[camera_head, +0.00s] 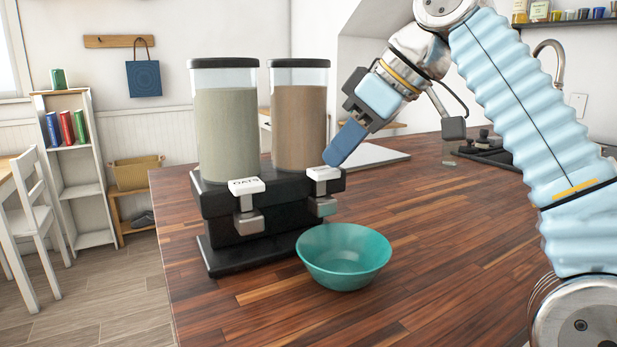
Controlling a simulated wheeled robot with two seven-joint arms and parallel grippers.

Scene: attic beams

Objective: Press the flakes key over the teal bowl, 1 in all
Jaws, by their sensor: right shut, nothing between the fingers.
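A black dispenser (220,204) with two clear hoppers stands on the wooden counter. Its left key (246,185) reads OATS. Its right key (322,173) is white, its label too small to read, under the brown-filled hopper (299,125). The teal bowl (343,262) stands on the counter, in front of and slightly right of the right spout (321,206); it looks empty. My right gripper (335,158) is shut and empty, its blue fingertips pointing down-left just at the right key. I cannot tell whether they touch it. My left gripper is out of view.
The wooden counter (450,230) is clear right of the bowl. Behind are a pale board (375,155) and a dark hob (490,152). A bookshelf (85,185) and white chair (35,220) stand left, away from the counter.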

